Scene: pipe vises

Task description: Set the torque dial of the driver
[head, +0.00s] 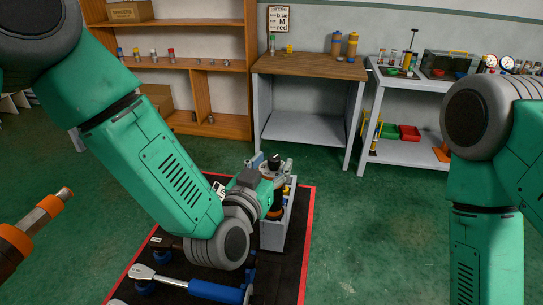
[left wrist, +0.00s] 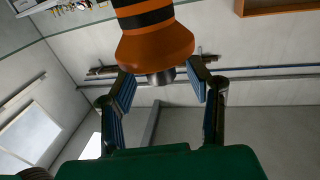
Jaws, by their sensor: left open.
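The orange and black driver (left wrist: 155,45) comes in from the top of the left wrist view. Its flared orange end and short grey tip lie between my left gripper's fingertips (left wrist: 160,82). The fingers stand apart with gaps on both sides, so the gripper is open and empty. In the head view my left gripper (head: 271,165) is above a grey holder (head: 272,236), and an orange and black piece (head: 277,207), perhaps the same driver, shows beside it. The dial's setting is not readable.
A torque wrench with a blue handle (head: 215,292) lies on the red-edged black mat (head: 297,260). A workbench (head: 310,67) and grey cart (head: 402,152) stand behind. Green floor at right is clear.

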